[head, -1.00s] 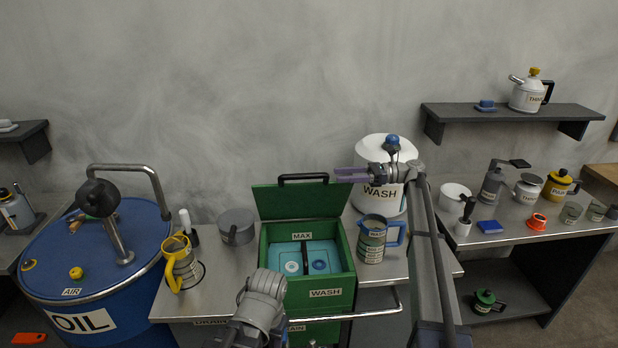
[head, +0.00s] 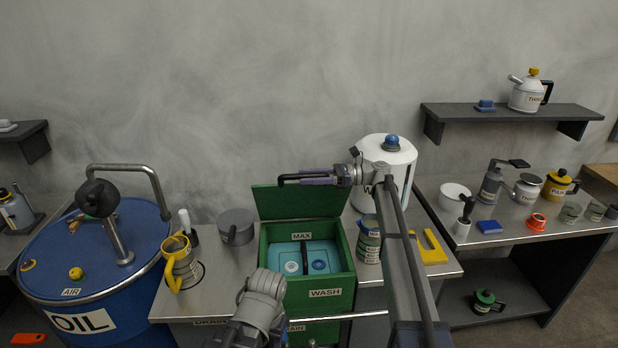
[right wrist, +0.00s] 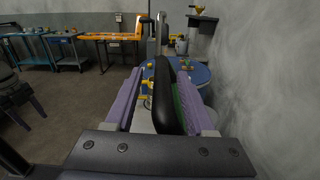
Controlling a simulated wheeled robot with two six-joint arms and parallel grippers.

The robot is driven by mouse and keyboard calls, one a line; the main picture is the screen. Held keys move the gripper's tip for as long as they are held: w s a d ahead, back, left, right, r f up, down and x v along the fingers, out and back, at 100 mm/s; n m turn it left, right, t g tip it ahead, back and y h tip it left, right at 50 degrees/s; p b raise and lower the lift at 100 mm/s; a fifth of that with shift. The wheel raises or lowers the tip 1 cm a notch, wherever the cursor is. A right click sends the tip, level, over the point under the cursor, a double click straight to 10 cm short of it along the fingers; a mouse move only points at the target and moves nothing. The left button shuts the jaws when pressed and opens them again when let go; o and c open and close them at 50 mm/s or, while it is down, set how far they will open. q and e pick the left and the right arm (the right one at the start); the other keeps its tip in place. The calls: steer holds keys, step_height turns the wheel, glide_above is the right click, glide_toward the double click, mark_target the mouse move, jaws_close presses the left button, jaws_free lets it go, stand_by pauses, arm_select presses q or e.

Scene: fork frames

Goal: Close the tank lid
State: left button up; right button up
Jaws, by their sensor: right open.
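My right gripper (head: 312,178) is at this handle, coming in from the right. In the right wrist view the black handle (right wrist: 165,95) lies between the open purple fingers, nearer the right one; I cannot tell whether they touch.
A white WASH canister (head: 400,158) stands behind my right arm. A labelled cup (head: 368,246) and a yellow item (head: 431,249) are right of the tank. A grey pot (head: 236,226), a yellow-handled jug (head: 180,264) and the blue OIL drum (head: 145,240) are at left.

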steer(key=shift+c, duration=0.4)
jaws_close()
stand_by(0.9)
